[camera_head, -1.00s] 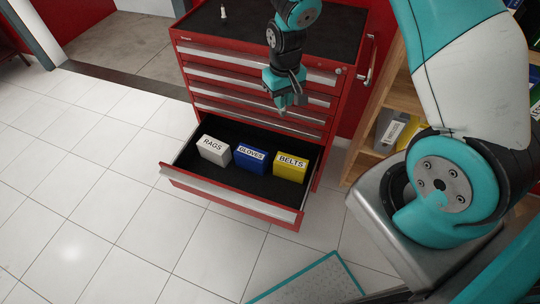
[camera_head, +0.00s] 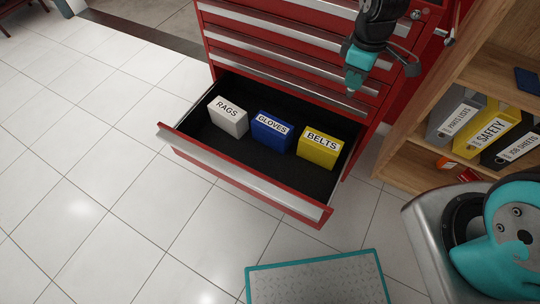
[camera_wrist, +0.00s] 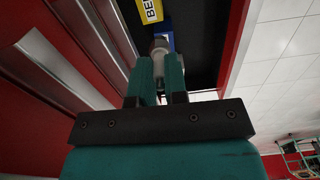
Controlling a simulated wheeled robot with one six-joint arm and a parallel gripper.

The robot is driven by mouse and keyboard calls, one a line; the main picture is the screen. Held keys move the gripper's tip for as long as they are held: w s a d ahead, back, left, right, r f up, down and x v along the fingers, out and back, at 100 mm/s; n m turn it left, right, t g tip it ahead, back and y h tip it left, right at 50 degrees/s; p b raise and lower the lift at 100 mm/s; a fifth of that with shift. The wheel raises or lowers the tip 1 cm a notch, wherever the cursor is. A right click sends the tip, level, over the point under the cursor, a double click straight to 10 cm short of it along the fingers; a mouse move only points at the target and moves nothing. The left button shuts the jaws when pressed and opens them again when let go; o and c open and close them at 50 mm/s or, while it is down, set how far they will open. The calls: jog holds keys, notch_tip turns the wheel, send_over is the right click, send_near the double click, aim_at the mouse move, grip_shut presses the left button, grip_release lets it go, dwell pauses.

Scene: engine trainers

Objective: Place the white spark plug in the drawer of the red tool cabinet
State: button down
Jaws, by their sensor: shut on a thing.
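My gripper (camera_head: 355,80) hangs above the back right of the open bottom drawer (camera_head: 240,172) of the red tool cabinet (camera_head: 215,50). In the wrist view its two teal fingers (camera_wrist: 160,70) are shut on a small pale, rounded thing, which looks like the white spark plug (camera_wrist: 160,45). Most of it is hidden between the fingers, and I cannot make it out in the head view. The drawer has a black floor and holds a white RAGS box (camera_head: 228,116), a blue GLOVES box (camera_head: 271,132) and a yellow BELTS box (camera_head: 319,147).
The drawer floor in front of the boxes is bare. The upper drawers are shut. A wooden shelf (camera_head: 465,70) with several binders stands at the right. A teal-edged mat or panel (camera_head: 318,280) shows at the bottom. White floor tiles at the left are clear.

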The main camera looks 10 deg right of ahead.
jog(key=s+a+f+n+b, duration=0.1)
jog(key=a+f+n+b, duration=0.1)
jog(key=f+n+b, duration=0.5)
jog(key=s+a+f+n+b, duration=0.1)
jog(key=a+f+n+b, duration=0.2)
jog(key=f+n+b, duration=0.4)
notch_tip(320, 180, down, 6)
jog(key=b, duration=0.9)
jog(key=shift+s, duration=0.4)
notch_tip(320, 180, down, 20)
jog(key=b, duration=0.9)
jog(key=shift+a+r, duration=0.1)
jog(key=shift+r, duration=0.15)
jog(key=c, duration=1.6)
grip_release()
jog(key=shift+f, duration=0.2)
jog(key=o, duration=0.5)
jog(key=shift+c, duration=0.2)
jog(key=shift+r, duration=0.15)
